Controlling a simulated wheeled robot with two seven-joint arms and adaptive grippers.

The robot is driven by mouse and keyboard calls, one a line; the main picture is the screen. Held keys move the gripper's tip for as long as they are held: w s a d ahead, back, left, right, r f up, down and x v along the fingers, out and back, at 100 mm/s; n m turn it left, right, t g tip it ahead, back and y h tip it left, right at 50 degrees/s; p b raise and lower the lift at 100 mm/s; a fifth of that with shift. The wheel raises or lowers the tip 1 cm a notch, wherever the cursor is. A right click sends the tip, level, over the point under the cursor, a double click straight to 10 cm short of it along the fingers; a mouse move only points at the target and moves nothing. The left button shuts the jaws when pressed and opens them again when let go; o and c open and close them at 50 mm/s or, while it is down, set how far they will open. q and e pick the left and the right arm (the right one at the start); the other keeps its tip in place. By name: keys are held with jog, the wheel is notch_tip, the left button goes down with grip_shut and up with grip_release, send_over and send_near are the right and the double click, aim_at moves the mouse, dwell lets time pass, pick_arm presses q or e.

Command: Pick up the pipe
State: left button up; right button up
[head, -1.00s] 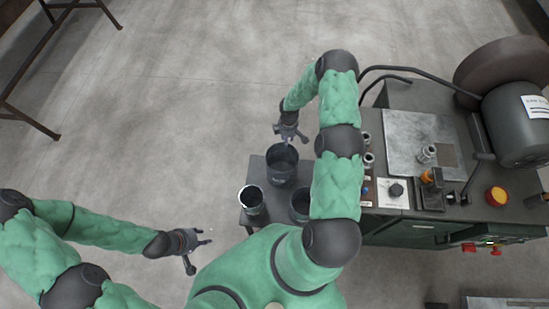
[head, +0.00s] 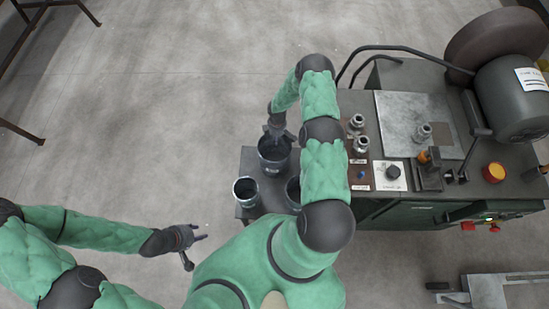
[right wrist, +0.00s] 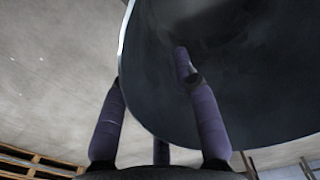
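Three dark, open-topped cylinders stand upright on a small dark side table (head: 247,158). The largest (head: 273,154) is at the back, a smaller one (head: 246,191) at the front left, and another (head: 293,190) at the front right, partly hidden by my right arm. My right gripper (head: 277,133) is at the back cylinder's rim. In the right wrist view, its spread fingers straddle a dark curved wall (right wrist: 240,105), one outside and one over the inner side; contact cannot be told. My left gripper (head: 203,233) is open and empty, left of the table.
A green machine (head: 410,212) stands at right with a motor (head: 517,113), metal plate (head: 395,112), buttons and several metal fittings (head: 361,145). My right arm passes close to its left edge. A dark frame (head: 20,131) is at far left. Concrete floor (head: 180,110) is open between.

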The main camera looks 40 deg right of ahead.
jog(key=shift+f, duration=0.15)
grip_shut()
